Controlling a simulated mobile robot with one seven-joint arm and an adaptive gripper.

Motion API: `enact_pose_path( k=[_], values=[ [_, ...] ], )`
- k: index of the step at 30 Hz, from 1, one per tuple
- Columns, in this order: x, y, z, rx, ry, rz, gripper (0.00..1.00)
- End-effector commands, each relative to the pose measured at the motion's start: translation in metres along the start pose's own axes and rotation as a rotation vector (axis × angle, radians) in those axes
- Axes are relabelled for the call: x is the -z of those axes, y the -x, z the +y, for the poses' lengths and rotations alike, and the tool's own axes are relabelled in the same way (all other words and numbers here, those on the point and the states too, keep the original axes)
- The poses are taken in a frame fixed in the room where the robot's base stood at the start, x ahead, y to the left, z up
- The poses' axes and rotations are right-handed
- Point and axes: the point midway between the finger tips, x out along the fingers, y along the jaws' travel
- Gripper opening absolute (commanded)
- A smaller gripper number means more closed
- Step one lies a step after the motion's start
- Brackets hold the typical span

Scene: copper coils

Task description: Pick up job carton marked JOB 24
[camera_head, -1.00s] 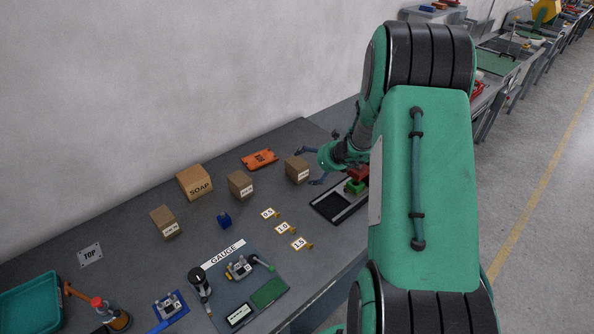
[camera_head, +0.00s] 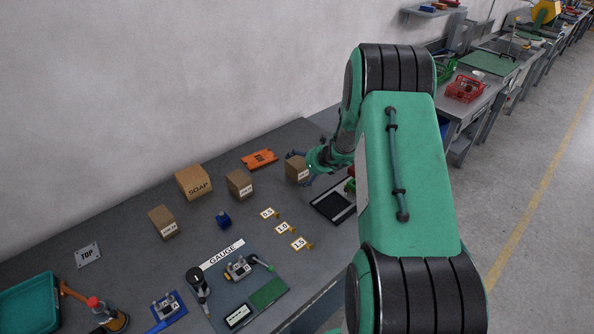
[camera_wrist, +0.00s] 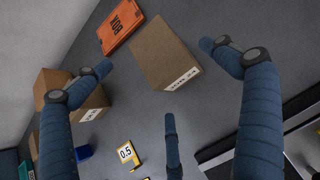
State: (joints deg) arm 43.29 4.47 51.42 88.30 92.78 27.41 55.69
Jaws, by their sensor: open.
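A small brown carton (camera_head: 294,167) stands near the far end of the grey bench, with a white label too small to read.
An orange box (camera_head: 259,159) lies behind the cartons, and a larger SOAP carton (camera_head: 193,182) stands left. A dark tray (camera_head: 333,207) sits beside my gripper. Number tags (camera_head: 283,228), a blue item (camera_head: 223,220) and a gauge mat (camera_head: 215,291) lie nearer.

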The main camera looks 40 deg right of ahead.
Motion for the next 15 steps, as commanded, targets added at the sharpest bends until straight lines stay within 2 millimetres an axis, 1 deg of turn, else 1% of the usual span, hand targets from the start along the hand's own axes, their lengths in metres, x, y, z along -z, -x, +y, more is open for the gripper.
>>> enact_pose_path(
  k=[5, 8, 15],
  values=[
    [0.000, -0.001, 0.000, 0.000, 0.000, 0.000, 0.97],
    [0.001, -0.007, 0.000, -0.001, 0.000, 0.001, 0.97],
    [0.000, -0.034, -0.001, -0.001, 0.000, 0.002, 0.97]
  ],
)
